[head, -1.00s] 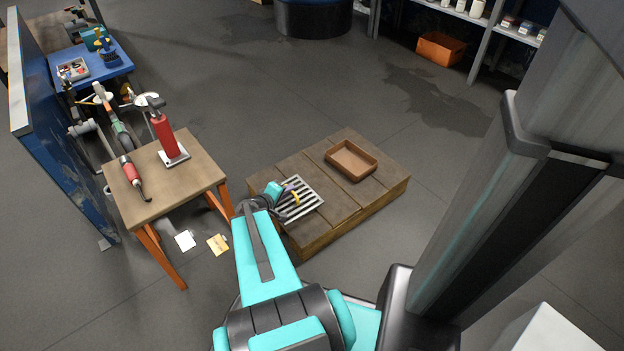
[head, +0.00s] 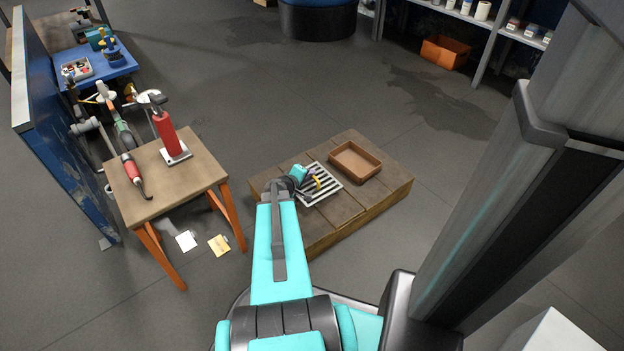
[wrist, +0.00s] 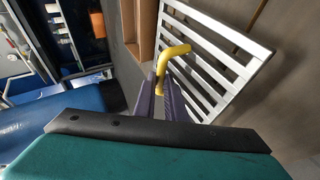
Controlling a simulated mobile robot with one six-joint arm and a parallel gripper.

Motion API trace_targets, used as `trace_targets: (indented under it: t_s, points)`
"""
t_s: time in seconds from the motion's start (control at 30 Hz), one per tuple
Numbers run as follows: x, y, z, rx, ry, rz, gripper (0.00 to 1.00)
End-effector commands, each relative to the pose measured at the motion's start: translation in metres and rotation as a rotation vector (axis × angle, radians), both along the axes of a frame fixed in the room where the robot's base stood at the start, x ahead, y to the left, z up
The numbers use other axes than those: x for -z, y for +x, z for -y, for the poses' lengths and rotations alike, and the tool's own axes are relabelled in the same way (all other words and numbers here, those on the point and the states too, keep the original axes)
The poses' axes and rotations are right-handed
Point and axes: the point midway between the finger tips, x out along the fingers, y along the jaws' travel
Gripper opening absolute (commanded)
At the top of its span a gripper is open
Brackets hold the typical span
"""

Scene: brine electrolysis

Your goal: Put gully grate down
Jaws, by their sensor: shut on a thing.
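The gully grate (head: 323,183) is a pale slatted metal panel with a yellow handle. It is over the low wooden platform (head: 345,219), close to the left side of a brown tray. My gripper (head: 312,184) is shut on the yellow handle, which shows between the fingers in the wrist view (wrist: 165,72). The slatted grate (wrist: 225,55) spreads beyond the fingers there. I cannot tell whether the grate touches the platform or hangs just above it.
The brown tray (head: 355,161) sits on the platform right of the grate. A wooden table (head: 172,182) with a red cylinder (head: 166,134) on a stand and a red-handled tool (head: 133,172) is at left. Papers lie on the floor beside it. The platform's front part is clear.

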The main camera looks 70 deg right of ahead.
Motion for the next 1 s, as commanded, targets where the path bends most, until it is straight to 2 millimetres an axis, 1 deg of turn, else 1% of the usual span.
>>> trace_targets:
  t_s: [0.17,0.27,0.33,0.4,0.5,0.63,1.0]
  points:
    - [0.000,-0.001,0.002,0.000,-0.001,0.000,0.00]
    - [0.001,-0.003,0.008,0.002,-0.002,0.000,0.00]
    - [0.002,-0.005,0.016,0.002,-0.002,0.001,0.00]
    - [0.014,-0.005,0.014,0.001,-0.001,-0.001,0.00]
    - [0.025,-0.005,0.014,0.001,-0.001,-0.001,0.00]
    - [0.034,-0.005,0.013,0.002,-0.002,0.000,0.00]
    - [0.036,-0.006,0.013,0.002,-0.002,0.000,0.00]
